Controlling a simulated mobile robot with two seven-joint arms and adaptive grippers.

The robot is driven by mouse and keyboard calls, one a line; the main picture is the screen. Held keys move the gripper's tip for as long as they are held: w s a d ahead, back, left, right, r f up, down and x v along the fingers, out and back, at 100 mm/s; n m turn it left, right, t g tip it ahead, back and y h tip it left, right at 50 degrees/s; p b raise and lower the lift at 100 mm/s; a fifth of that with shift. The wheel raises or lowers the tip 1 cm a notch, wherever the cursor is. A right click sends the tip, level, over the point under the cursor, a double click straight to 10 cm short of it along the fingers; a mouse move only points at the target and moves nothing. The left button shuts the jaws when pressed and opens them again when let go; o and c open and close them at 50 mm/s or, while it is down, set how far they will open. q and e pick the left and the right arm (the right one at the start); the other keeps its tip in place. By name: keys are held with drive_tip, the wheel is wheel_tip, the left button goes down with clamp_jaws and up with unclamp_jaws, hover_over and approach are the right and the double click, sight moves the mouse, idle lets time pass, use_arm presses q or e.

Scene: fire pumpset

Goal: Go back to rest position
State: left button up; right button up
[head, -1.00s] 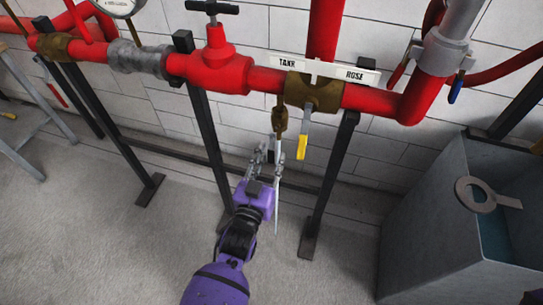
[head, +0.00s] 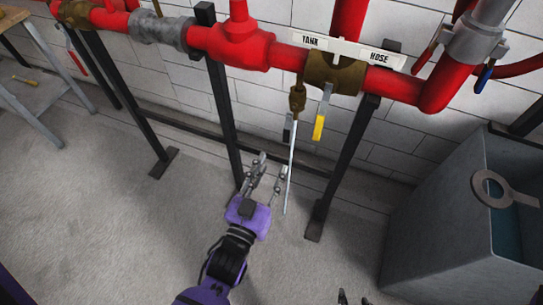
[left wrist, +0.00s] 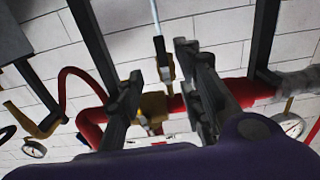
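My left gripper (head: 270,170) is low in front of the pipework in the head view. Its two fingers stand apart with nothing between them. In the left wrist view, the open fingers (left wrist: 160,85) frame the brass valve and red pipe beyond. A thin light rod (head: 291,170) hangs from the brass fitting (head: 297,97), just right of the left gripper and apart from it in the picture. Two dark fingertips of my right gripper (head: 354,298) show at the bottom edge, with a gap between them; the rest is out of view.
The red pipe (head: 395,88) with its TANK and HOSE labels (head: 345,49) runs above, on black posts (head: 343,170). A yellow-tipped lever (head: 319,127) hangs from the valve. A grey tank (head: 430,205) stands right, a bench (head: 50,75) left. The floor at lower left is clear.

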use_arm(q)
drive_tip(key=shift+f, duration=0.1)
drive_tip(key=s+a+f+n+g+y+p, duration=0.1)
drive_tip(key=s+a+f+g+y+p, duration=0.25)
drive_tip(key=s+a+f, duration=0.3)
drive_tip(key=s+a+f+n+g+y+p, duration=0.1)
drive_tip(key=s+a+f+g+p, duration=0.1)
drive_tip(key=s+a, duration=0.3)
drive_tip(key=s+a+f+n+g+p, duration=0.1)
drive_tip(key=s+a, duration=0.4)
drive_tip(key=s, duration=0.8)
drive_tip(key=shift+s+f+g+y+p, duration=0.2)
drive_tip(key=shift+f+g+y+p, duration=0.2)
drive_tip(key=shift+g+p, duration=0.45)
use_arm(e)
wheel_tip(320, 180, up, 8)
drive_tip(key=w+a, duration=0.1)
drive_tip(key=w, duration=0.1)
drive_tip(key=shift+w+t, duration=0.3)
drive_tip(key=shift+t, duration=0.1)
use_arm(q)
drive_tip(key=shift+a, duration=0.1)
use_arm(e)
drive_tip(key=shift+w+a, duration=0.1)
drive_tip(key=shift+w, duration=0.05)
drive_tip(key=shift+w+a+r, duration=0.1)
drive_tip(key=shift+w+r, duration=0.05)
drive_tip(key=shift+w, duration=0.15)
drive_tip(key=shift+w, duration=0.1)
drive_tip(key=shift+s, duration=0.2)
